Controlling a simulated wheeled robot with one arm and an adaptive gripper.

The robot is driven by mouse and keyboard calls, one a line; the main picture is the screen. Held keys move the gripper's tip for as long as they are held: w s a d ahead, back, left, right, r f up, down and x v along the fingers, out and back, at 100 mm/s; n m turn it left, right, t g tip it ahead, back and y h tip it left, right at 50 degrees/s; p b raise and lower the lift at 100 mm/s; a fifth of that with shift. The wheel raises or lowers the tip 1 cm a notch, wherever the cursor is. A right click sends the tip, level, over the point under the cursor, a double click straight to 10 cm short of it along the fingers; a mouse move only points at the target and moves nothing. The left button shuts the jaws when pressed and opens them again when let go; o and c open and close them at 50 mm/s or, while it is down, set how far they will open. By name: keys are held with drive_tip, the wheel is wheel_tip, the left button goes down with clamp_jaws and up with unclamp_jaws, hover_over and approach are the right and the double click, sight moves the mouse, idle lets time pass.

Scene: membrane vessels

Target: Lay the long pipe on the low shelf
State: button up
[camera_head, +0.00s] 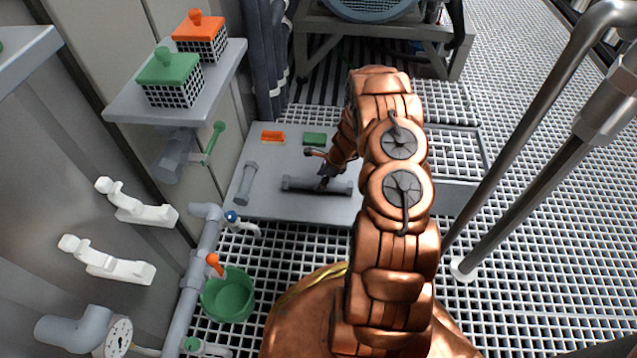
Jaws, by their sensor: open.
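A long dark grey pipe (300,186) with thicker ends lies roughly left to right on a low grey flat surface (285,209). My gripper (324,183) is open at the middle of this pipe, reaching down from the right. Its fingers are small and dark here, and I cannot tell whether they touch the pipe. My arm hides part of the surface and may cover the pipe's right end. A shorter grey pipe (246,184) lies on the same surface, to the left. A higher grey shelf (222,82) is on the wall at upper left.
An orange-lidded basket (202,38) and a green-lidded basket (172,80) stand on the higher shelf. Orange (273,136) and green (314,139) blocks lie behind the long pipe. White wall brackets (135,204), a green bowl (228,298) and metal railings (540,100) flank the grated floor.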

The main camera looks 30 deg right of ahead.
drive_tip(key=p+v, duration=0.2)
drive_tip(key=v, duration=0.7)
drive_tip(key=shift+r, duration=0.1)
drive_tip(key=s+a+r+n+g, duration=0.1)
drive_tip(key=s+a+r+n, duration=0.2)
drive_tip(key=a+r+n, duration=0.35)
drive_tip(key=s+a+r+n+g, duration=0.1)
drive_tip(key=s+a+r+n, duration=0.25)
drive_tip(key=a+r, duration=0.55)
drive_tip(key=s+a+r+n+g, duration=0.2)
drive_tip(key=s+a+r+n, duration=0.15)
drive_tip(key=a+r, duration=0.4)
drive_tip(key=s+a+r+n+g+h, duration=0.1)
drive_tip(key=s+r+n, duration=0.3)
drive_tip(key=s, duration=0.4)
drive_tip(key=s+a+r+n+h, duration=0.1)
drive_tip(key=s+r+n, duration=0.3)
drive_tip(key=s, duration=0.5)
drive_tip(key=s+a+r+n+g+h, duration=0.1)
drive_tip(key=s+a+r+n, duration=0.1)
drive_tip(key=s+r+n, duration=0.3)
drive_tip(key=s, duration=0.4)
drive_tip(key=shift+s+a+g, duration=0.15)
drive_tip(key=shift+a+g, duration=0.15)
drive_tip(key=shift+p, duration=0.3)
